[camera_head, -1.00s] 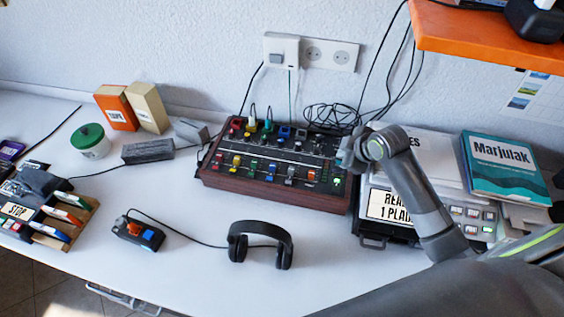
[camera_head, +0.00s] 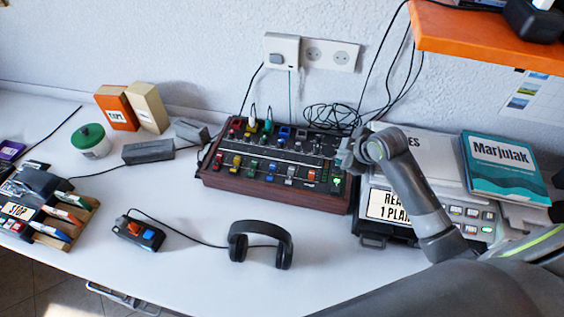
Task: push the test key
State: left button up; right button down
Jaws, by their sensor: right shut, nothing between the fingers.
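A dark mixer with wooden sides (camera_head: 204,174) and rows of coloured knobs and keys lies in the middle of the table. A grey device with a lit display (camera_head: 388,207) and several small keys stands right of it. I cannot read which key is the test key. My right gripper (camera_head: 344,158) is shut and empty at the mixer's right end, over or close to its upper face. It hides part of that end, and I cannot tell whether it touches. My right arm covers part of the grey device. My left gripper is out of view.
Black headphones (camera_head: 261,240) and a small box with an orange switch and blue key (camera_head: 139,233) lie in front. A teal book (camera_head: 500,168) lies at the right, below an orange shelf (camera_head: 485,35). A green-lidded jar (camera_head: 92,141) stands at the left.

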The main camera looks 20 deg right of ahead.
jog(key=shift+s+a+f, duration=0.15)
jog(key=shift+s+f, duration=0.1)
jog(key=shift+f, duration=0.25)
jog(key=shift+s+a+f, duration=0.15)
jog(key=shift+s+f, duration=0.05)
jog(key=shift+f, duration=0.3)
dwell(0.7)
jog(key=shift+w+d+r+p, duration=0.1)
jog(key=shift+d+r+p, duration=0.1)
jog(key=shift+r+p, duration=0.2)
dwell(0.3)
jog(key=shift+w+r+p, duration=0.1)
jog(key=shift+r+p, duration=0.4)
jog(key=shift+p, duration=0.2)
jog(key=r+p, duration=0.1)
jog(key=p, duration=0.1)
jog(key=r+p, duration=0.4)
jog(key=shift+w+d+r, duration=0.1)
jog(key=shift+w+d, duration=0.1)
jog(key=shift+d, duration=0.1)
